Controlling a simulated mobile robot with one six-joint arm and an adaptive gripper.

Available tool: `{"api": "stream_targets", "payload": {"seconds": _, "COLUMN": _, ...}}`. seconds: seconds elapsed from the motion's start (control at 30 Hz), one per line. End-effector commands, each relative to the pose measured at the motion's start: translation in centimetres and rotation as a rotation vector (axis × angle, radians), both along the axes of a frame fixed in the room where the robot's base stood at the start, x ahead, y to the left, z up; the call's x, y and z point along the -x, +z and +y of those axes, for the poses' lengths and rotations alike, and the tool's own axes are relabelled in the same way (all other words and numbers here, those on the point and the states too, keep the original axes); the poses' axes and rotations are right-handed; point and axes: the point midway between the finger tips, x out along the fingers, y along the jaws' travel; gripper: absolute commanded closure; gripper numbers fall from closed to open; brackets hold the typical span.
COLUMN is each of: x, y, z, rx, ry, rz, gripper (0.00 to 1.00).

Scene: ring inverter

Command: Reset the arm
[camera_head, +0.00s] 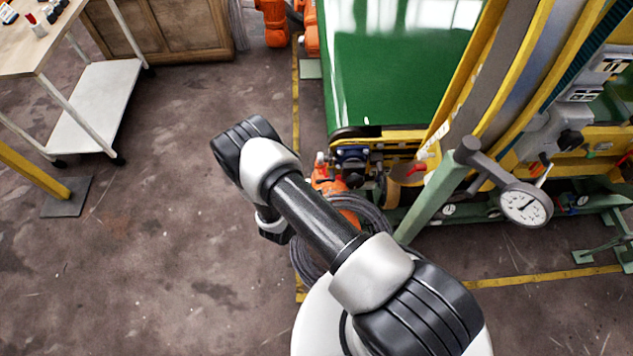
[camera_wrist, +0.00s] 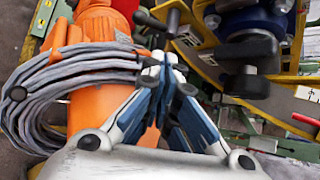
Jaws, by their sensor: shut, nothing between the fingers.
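My gripper (camera_wrist: 165,75) is in the wrist view, with its fingertips together and nothing between them. It points toward an orange machine part (camera_wrist: 100,110) wrapped with a coil of grey cable (camera_wrist: 60,85). I cannot tell whether the fingers touch anything behind them. In the head view my arm (camera_head: 315,220) is bent, with its elbow to the upper left. The gripper itself is hidden behind the arm there.
A white cart (camera_head: 95,105) is at upper left. A yellow post on a dark plate (camera_head: 67,197) stands at left. The floor (camera_head: 130,260) between is clear.

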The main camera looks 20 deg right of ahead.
Motion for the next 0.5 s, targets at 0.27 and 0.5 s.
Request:
{"api": "stream_targets", "payload": {"seconds": 0.27, "x": -0.1, "y": 0.2, "z": 0.0, "rx": -0.001, "ry": -0.006, "rz": -0.004, "gripper": 1.0}}
{"api": "stream_targets", "payload": {"seconds": 0.5, "x": -3.2, "y": 8.5, "z": -1.4, "rx": -0.071, "ry": -0.238, "rz": -0.175, "gripper": 1.0}}
